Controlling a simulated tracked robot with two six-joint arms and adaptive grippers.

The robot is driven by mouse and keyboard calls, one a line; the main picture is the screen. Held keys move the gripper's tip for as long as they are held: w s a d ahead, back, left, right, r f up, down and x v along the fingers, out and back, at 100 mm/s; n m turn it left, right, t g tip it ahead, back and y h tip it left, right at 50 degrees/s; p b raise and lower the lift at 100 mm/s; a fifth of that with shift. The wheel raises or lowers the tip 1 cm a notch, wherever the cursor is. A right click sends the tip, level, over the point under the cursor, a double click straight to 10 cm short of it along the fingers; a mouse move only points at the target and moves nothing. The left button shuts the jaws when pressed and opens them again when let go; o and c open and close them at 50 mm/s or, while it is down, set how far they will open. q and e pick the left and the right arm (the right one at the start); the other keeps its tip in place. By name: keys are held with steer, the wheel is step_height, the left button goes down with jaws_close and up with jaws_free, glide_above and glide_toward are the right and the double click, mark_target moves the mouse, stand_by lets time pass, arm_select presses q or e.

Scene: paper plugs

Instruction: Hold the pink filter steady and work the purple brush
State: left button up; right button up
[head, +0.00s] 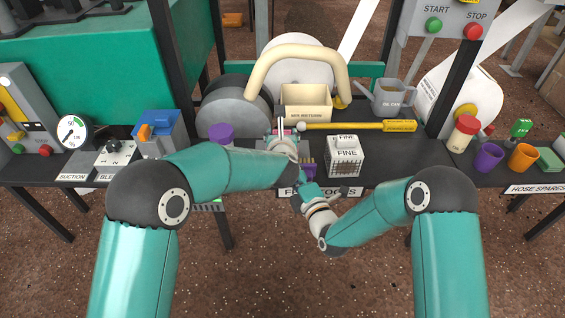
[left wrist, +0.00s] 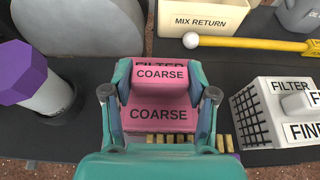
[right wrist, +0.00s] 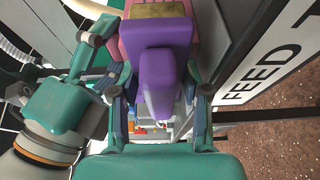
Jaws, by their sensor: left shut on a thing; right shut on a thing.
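The pink filter (left wrist: 160,112), labelled COARSE, stands between the fingers of my left gripper (left wrist: 160,100), which is shut on it. In the head view my left gripper (head: 284,145) mostly covers the filter. The purple brush (right wrist: 162,65) is in my right gripper (right wrist: 158,100), which is shut on its handle. In the head view the brush (head: 310,170) is just right of and in front of the filter, with its tan bristles up. In the left wrist view the bristles (left wrist: 172,139) show along the filter's near edge; I cannot tell whether they touch.
A white FINE filter (head: 345,158) stands close on the right. A purple-capped container (head: 221,135) is on the left. Behind are the MIX RETURN bin (head: 306,104), a yellow wand (head: 360,126) and an oil can (head: 392,98). Cups (head: 488,156) stand at the far right.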

steer(key=shift+a, duration=0.1)
steer(key=shift+a, duration=3.65)
steer(key=shift+w, duration=0.1)
steer(key=shift+d, duration=1.35)
steer(key=shift+d, duration=2.45)
steer(key=shift+a, duration=0.1)
